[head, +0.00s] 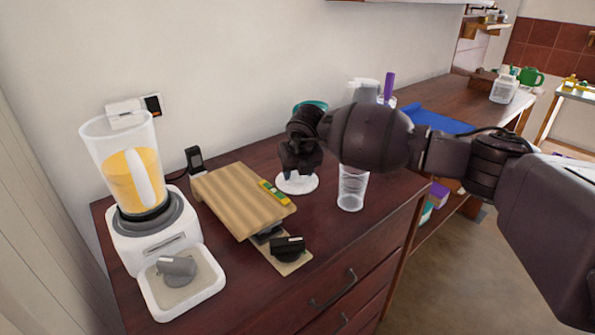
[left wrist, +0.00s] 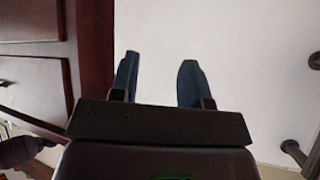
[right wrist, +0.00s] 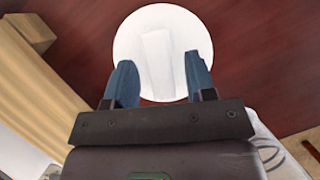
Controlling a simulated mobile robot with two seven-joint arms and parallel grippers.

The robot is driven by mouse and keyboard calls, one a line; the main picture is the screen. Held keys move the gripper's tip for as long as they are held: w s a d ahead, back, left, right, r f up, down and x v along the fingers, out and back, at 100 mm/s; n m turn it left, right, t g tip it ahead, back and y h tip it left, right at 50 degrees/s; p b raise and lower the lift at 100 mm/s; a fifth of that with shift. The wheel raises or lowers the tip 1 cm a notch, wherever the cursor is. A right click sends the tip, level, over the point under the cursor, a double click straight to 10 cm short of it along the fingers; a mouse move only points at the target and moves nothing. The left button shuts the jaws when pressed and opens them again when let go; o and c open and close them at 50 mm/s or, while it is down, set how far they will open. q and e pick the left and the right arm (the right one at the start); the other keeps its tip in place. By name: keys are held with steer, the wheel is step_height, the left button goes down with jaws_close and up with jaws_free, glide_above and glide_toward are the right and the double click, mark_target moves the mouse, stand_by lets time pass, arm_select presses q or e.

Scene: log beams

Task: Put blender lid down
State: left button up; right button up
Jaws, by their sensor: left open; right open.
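The blender lid (head: 297,184) is a round white disc lying on the dark red wooden counter. It also shows in the right wrist view (right wrist: 161,30), with a raised white grip in its middle. My right gripper (head: 299,175) is above the lid. In the right wrist view its two blue fingers (right wrist: 161,80) are open, spread in front of the lid's near edge. The blender (head: 135,175) stands at the left with an open jug holding something yellow. My left gripper (left wrist: 160,75) is open and empty, over a pale surface beside dark red drawers.
A wooden cutting board (head: 235,198) with a green and yellow item (head: 273,192) lies left of the lid. A clear glass (head: 351,188) stands to the right, close to my right arm. A small black phone-like device (head: 195,160) stands near the wall.

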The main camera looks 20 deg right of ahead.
steer(key=p+v, duration=0.3)
steer(key=v, duration=0.8)
steer(key=shift+r, duration=0.3)
steer(key=shift+s, duration=0.1)
